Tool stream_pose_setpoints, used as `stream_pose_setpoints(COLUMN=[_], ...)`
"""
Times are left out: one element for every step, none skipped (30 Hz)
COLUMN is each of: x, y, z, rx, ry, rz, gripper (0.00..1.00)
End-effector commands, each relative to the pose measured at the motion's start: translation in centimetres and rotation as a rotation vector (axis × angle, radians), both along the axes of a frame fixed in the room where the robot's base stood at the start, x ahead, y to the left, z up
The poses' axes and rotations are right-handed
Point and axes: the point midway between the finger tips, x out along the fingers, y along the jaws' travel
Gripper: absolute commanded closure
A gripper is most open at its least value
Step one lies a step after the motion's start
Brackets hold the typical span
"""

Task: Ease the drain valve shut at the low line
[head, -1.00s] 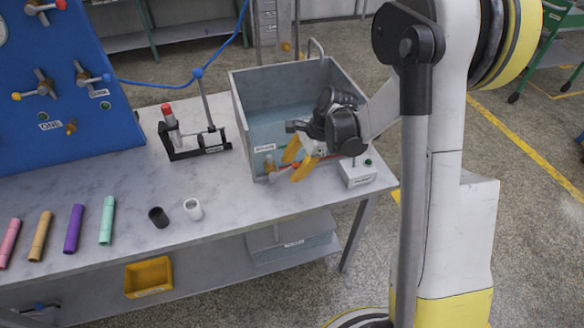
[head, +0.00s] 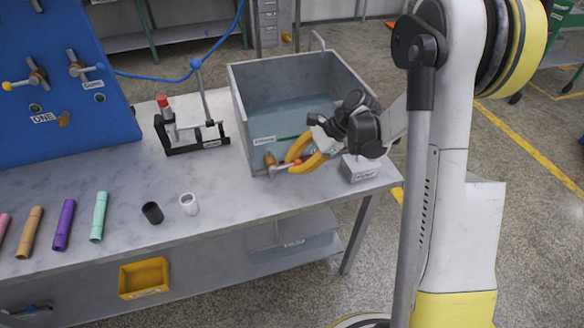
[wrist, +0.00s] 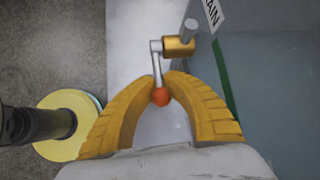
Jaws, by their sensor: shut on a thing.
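The drain valve is a brass fitting (wrist: 180,45) low on the front of the grey tank, with a thin metal lever (wrist: 156,65) ending in an orange ball (wrist: 161,97). In the head view the brass valve (head: 269,159) shows just left of my gripper (head: 289,161). In the wrist view my gripper's yellow fingers (wrist: 160,79) close on the lever from both sides, with the orange ball between them. The lever points out from the valve toward my palm. The grey tank (head: 247,118) has a label above the valve and what looks like water inside.
A small grey labelled box (head: 361,169) stands close right of my gripper on the bench (head: 235,200). A black stand with a red-topped post (head: 190,140) is left of the tank.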

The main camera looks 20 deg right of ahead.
Motion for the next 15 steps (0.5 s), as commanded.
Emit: stream_pose_setpoints(x=[-0.04, -0.04, -0.04, -0.04, -0.04, -0.04, -0.04, -0.04, -0.04, -0.04, -0.04, -0.04, -0.04, -0.04, -0.04], y=[-0.27, -0.28, -0.28, -0.29, -0.29, -0.29, -0.28, -0.26, -0.24, -0.22, -0.20, -0.18, -0.16, -0.16, -0.14], z=[-0.04, -0.03, -0.03, -0.03, -0.03, -0.03, -0.02, -0.02, -0.01, -0.01, 0.00, -0.01, 0.00, 0.01, 0.00], rx=[-0.006, -0.006, -0.006, -0.007, -0.007, -0.006, -0.006, -0.006, -0.006, -0.006, -0.006, -0.006, -0.006, -0.006, -0.005], ry=[0.002, 0.002, 0.002, 0.002, 0.002, 0.002, 0.002, 0.002, 0.002, 0.001, 0.001, 0.001, 0.002, 0.002, 0.001], rz=[-0.004, -0.004, -0.004, -0.004, -0.004, -0.004, -0.004, -0.004, -0.004, -0.003, -0.003, -0.003, -0.002, -0.002, -0.001], gripper=[1.00, 1.00, 1.00, 1.00, 1.00, 0.79, 0.69, 0.60, 0.57, 0.57, 0.57, 0.57, 0.57, 0.57, 0.57])
